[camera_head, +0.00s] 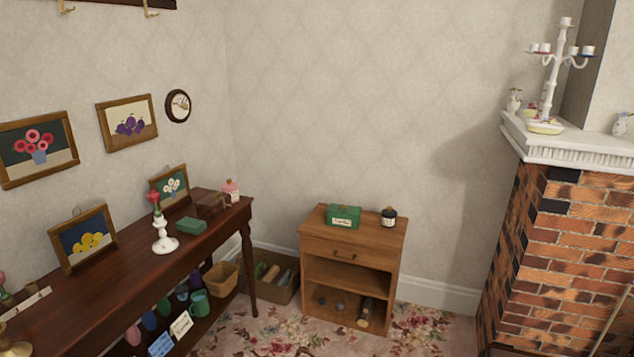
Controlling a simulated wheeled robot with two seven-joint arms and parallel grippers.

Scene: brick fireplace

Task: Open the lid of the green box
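A green box (343,217) with a pale label on its front stands on top of a small wooden cabinet (366,242) against the back wall. Its lid looks closed. A second, smaller green box or block (191,226) lies on the dark wooden side table at the left. Neither of my grippers shows in the head view.
A dark jar (388,217) stands just right of the green box on the cabinet. The long dark table (120,277) runs along the left wall with pictures and a white vase (164,237). A brick fireplace (570,250) bounds the right. Flowered carpet (290,335) lies in front.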

